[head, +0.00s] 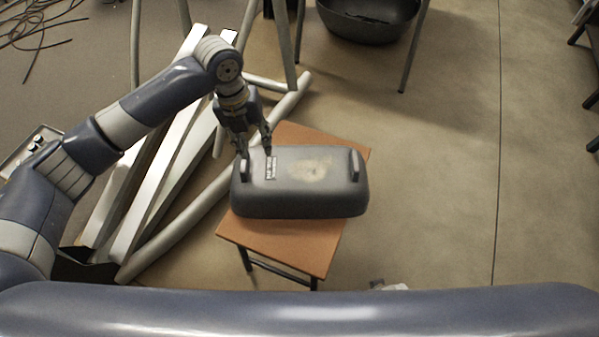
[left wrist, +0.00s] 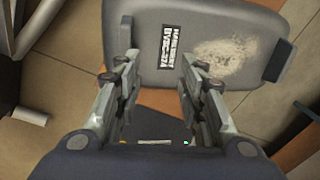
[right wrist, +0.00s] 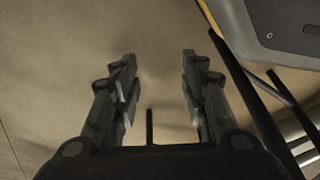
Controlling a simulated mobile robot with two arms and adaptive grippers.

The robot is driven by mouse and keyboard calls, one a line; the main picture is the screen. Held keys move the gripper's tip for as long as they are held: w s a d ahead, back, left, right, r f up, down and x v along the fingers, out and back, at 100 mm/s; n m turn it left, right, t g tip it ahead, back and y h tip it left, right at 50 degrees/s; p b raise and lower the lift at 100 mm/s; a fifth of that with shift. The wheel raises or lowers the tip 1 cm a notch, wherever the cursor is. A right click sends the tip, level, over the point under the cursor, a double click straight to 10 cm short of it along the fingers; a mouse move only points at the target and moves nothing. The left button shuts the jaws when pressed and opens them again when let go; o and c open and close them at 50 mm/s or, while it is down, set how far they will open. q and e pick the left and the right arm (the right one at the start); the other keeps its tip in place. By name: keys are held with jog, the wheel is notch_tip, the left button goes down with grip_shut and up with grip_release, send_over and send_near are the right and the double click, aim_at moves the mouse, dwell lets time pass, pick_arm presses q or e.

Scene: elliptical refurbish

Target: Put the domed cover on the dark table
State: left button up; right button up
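The domed cover (head: 305,190) is a grey, rounded shell with two upright handles, a label and a pale worn patch. It rests on a small brown-topped table (head: 285,242) in the head view. My left gripper (head: 254,149) is over the cover's far left edge, near the left handle (head: 243,170). In the left wrist view its fingers (left wrist: 157,68) are spread with nothing between them but the cover's surface (left wrist: 205,25) beyond. My right gripper (right wrist: 160,75) shows only in the right wrist view, open and empty above the floor. I cannot make out a dark table.
Long white beams (head: 150,175) and grey pipes (head: 205,205) lie left of the small table. A dark tub (head: 368,22) stands at the back. The floor on the right (head: 440,190) is mostly clear. A yellow-edged dark body (right wrist: 270,25) shows in the right wrist view.

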pick_arm(q)
jog(key=a+r+y, duration=0.2)
jog(key=a, duration=0.1)
send_over(244, 161)
jog(key=shift+m, duration=0.3)
jog(key=f, duration=0.2)
jog(key=f+b, duration=0.1)
jog(key=f, duration=0.1)
jog(key=shift+w+f, duration=0.2)
jog(key=shift+f, duration=0.1)
jog(key=shift+s+a+f+b, duration=0.1)
jog(key=shift+f+b, duration=0.2)
jog(key=shift+f, duration=1.15)
jog(key=shift+a+f+b, duration=0.1)
jog(key=shift+f+b, duration=0.15)
jog(key=shift+f, duration=1.2)
jog(key=shift+d, duration=0.1)
grip_shut()
jog(key=shift+r, duration=0.1)
pick_arm(e)
jog(key=w+r, duration=0.3)
jog(key=r, duration=0.2)
jog(key=shift+a+r, duration=0.2)
jog(key=shift+r, duration=0.2)
